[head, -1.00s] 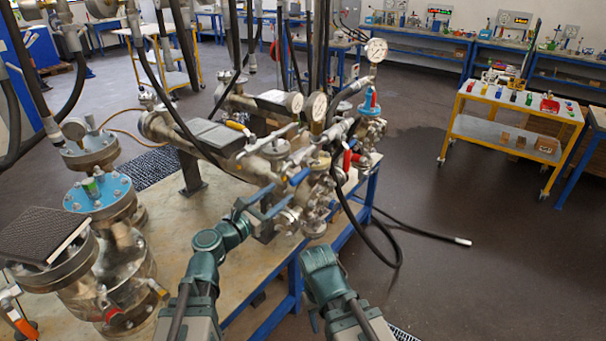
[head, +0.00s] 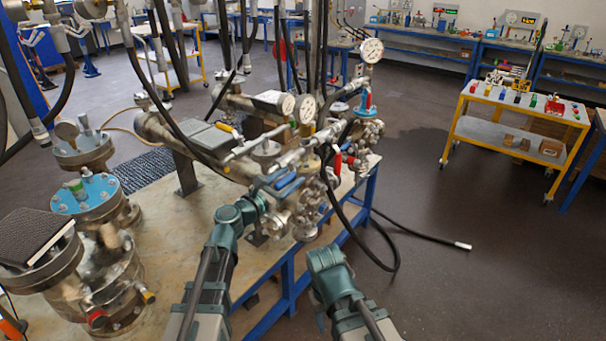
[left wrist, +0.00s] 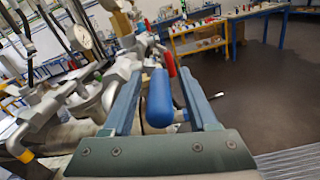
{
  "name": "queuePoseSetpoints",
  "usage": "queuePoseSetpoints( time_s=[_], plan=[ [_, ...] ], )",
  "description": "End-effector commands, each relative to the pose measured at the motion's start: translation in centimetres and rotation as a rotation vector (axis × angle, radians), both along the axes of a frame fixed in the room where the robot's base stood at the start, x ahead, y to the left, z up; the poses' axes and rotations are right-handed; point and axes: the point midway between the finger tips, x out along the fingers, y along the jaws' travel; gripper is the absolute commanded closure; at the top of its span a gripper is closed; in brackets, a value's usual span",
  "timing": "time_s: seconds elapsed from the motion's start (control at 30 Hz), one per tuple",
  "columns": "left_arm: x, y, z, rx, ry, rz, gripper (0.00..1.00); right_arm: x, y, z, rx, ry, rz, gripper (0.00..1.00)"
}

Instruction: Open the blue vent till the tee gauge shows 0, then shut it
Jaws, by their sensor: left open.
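The blue vent handle (left wrist: 156,98) stands between the two open fingers of my left gripper (left wrist: 160,72) in the left wrist view, with a gap showing on both sides. In the head view my left gripper (head: 284,182) is at the front of the valve cluster, and its fingers partly hide the handle. Three dial gauges show: one on a red and blue fitting (head: 371,50), and two side by side, right (head: 305,108) and left (head: 286,103). I cannot tell which is the tee gauge, and the needles are too small to read.
A red handle (head: 338,163) is close behind the blue one. Hoses hang around the cluster, and one lies on the floor (head: 430,237). Flanged vessels (head: 92,192) stand at the left on the bench. A yellow cart (head: 515,125) stands right, with clear floor between.

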Motion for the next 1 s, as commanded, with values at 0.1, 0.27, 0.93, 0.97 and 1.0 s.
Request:
queuePoseSetpoints(
  time_s=[0.1,0.27,0.93,0.97,1.0],
  plan=[
    [1.08,-0.15,0.0,0.0,0.0,0.001,0.41,0.0,0.0,0.0,0.0,0.0,0.0,0.5],
    [1.27,-0.2,0.0,0.0,0.0,0.002,0.41,0.0,0.01,0.0,0.0,0.0,0.0,0.5],
    [1.02,-0.45,-0.06,0.002,0.0,-0.006,1.0,0.0,0.01,-0.02,0.0,0.0,0.0,0.5],
    [1.01,-0.46,-0.06,0.002,0.0,-0.007,1.0,0.0,0.01,-0.02,0.0,0.0,0.0,0.5],
    [0.99,-0.49,-0.06,0.003,0.0,-0.008,1.0,0.0,0.01,-0.02,0.0,0.0,0.0,0.5]
  ],
)
